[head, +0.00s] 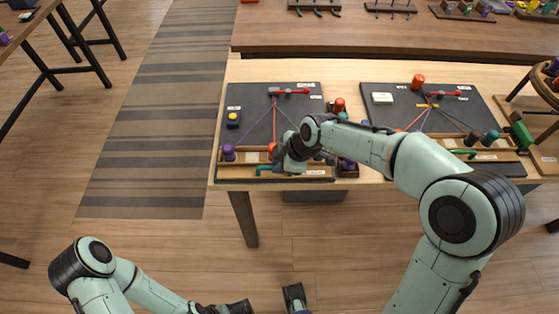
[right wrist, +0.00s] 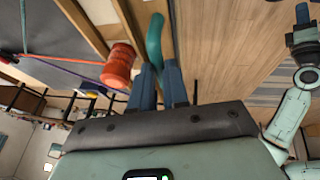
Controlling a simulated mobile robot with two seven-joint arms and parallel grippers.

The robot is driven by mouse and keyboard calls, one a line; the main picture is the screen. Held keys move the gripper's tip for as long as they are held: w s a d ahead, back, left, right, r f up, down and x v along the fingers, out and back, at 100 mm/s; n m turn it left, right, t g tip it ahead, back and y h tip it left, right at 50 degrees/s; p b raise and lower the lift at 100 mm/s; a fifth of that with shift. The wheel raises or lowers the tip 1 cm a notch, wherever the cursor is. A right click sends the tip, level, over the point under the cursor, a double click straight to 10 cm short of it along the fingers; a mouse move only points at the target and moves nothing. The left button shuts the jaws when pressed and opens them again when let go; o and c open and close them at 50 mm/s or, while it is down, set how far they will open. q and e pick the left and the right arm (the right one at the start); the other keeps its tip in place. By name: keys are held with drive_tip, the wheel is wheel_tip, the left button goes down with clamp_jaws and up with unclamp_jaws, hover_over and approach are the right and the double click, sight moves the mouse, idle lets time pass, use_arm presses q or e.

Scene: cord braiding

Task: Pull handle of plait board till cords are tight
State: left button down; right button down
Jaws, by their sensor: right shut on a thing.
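The plait board (head: 250,105) is a dark panel on the left of the table. Purple, red and bluish cords run down from a red clamp (head: 290,91) at its top. A purple bobbin (head: 228,153) and an orange-red bobbin (head: 271,148) stand at its near edge; the orange-red bobbin also shows in the right wrist view (right wrist: 118,65). The teal handle (head: 262,170) sticks out at the front rail and curves up in the right wrist view (right wrist: 154,40). My right gripper (right wrist: 159,80) is shut on the handle. My left arm (head: 120,285) is low at the left, its gripper state unclear.
A second dark board (head: 375,122) with cords, bobbins and a green handle (head: 463,153) lies to the right. A red bobbin (head: 339,104) stands between the boards. The floor before the table is clear.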

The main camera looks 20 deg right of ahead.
drive_tip(key=shift+s+a, duration=0.1)
drive_tip(key=shift+s, duration=0.05)
drive_tip(key=c, duration=1.1)
unclamp_jaws()
drive_tip(key=shift+s, duration=0.1)
drive_tip(key=shift+r, duration=0.1)
drive_tip(key=shift+d+r, duration=0.2)
drive_tip(key=shift+r, duration=0.15)
drive_tip(key=p+v, duration=0.1)
drive_tip(key=v, duration=1.1)
drive_tip(key=shift+s+d+r, duration=0.1)
drive_tip(key=shift+r, duration=0.1)
